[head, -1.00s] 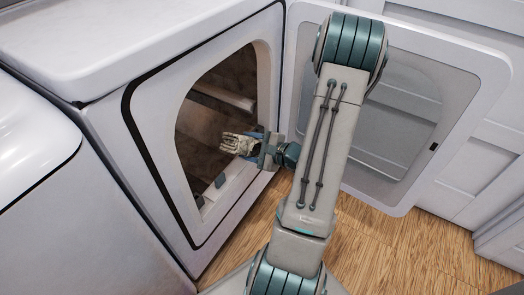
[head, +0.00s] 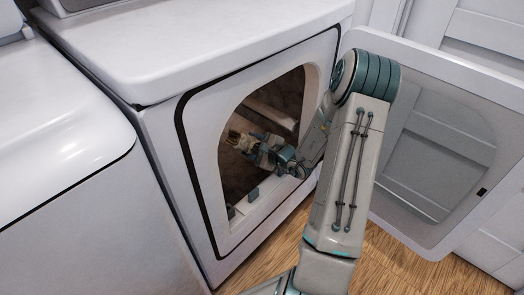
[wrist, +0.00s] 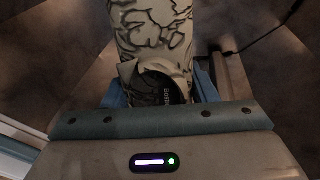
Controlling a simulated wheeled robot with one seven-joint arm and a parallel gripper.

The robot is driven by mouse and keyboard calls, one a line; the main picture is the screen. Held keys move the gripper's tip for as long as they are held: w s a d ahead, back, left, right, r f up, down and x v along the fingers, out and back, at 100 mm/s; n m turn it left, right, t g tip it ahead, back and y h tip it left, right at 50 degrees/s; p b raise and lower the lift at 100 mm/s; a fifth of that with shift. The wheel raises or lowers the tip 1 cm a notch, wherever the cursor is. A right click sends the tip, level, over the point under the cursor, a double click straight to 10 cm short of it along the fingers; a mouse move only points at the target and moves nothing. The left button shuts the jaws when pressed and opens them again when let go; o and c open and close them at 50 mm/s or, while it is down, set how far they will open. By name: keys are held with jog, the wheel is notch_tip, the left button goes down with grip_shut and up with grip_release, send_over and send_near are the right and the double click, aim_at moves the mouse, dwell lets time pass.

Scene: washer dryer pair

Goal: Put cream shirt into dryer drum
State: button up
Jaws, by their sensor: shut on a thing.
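The cream shirt (head: 238,138) is a small folded bundle with a dark pattern, inside the dryer opening in the head view. It also shows in the wrist view (wrist: 150,40), where it stretches away from the jaws. My gripper (head: 258,148) is shut on the shirt and reaches through the opening into the dryer drum (head: 285,92). In the wrist view my gripper (wrist: 160,100) has blue fingers on both sides of the cloth. The drum's inside is dark, and the shirt appears held above its floor. Whether the cloth touches the drum is hard to tell.
The dryer door (head: 448,150) stands wide open to the right. A white washer (head: 60,150) stands at the left. Wood floor (head: 262,262) shows below.

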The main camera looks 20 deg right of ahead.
jog(key=w+a+f+b, duration=0.2)
jog(key=w+f+b, duration=0.2)
jog(key=w+b, duration=0.1)
jog(key=shift+w+a, duration=0.15)
jog(key=shift+w, duration=0.2)
jog(key=o, duration=1.2)
jog(key=p+v, duration=0.4)
jog(key=v, duration=1)
